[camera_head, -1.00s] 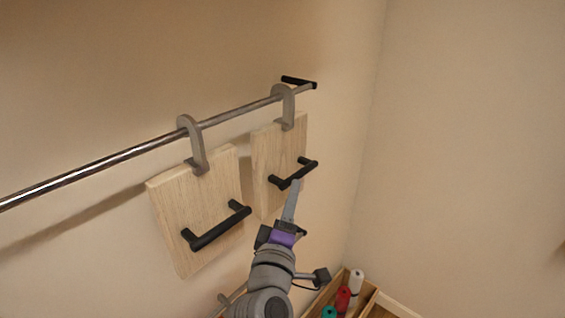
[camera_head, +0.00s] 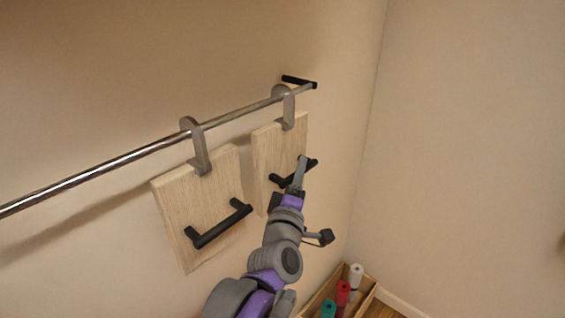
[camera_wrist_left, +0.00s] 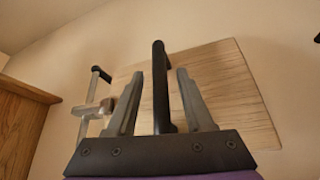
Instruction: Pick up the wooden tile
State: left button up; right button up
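Two pale wooden tiles with black bar handles hang by grey hooks from a metal rail (camera_head: 130,155) in the head view. The right tile (camera_head: 268,145) is farther along the rail; the left tile (camera_head: 180,195) hangs nearer, with its handle (camera_head: 217,228) free. My left gripper (camera_head: 301,163) is at the right tile's handle (camera_head: 281,181). In the left wrist view, the open fingers (camera_wrist_left: 160,74) stand on either side of that black handle (camera_wrist_left: 160,95), with gaps on both sides, and the tile (camera_wrist_left: 225,85) lies behind. My right gripper is not in view.
A wooden crate (camera_head: 372,294) with white (camera_head: 355,275), red (camera_head: 342,292) and green (camera_head: 328,308) rolls stands low in the corner. The wall is close behind the tiles. A brown wooden piece (camera_wrist_left: 20,125) is at the left of the left wrist view. The space right of the tiles is clear.

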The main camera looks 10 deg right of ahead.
pick_arm(q)
grip_shut()
dwell(1.2)
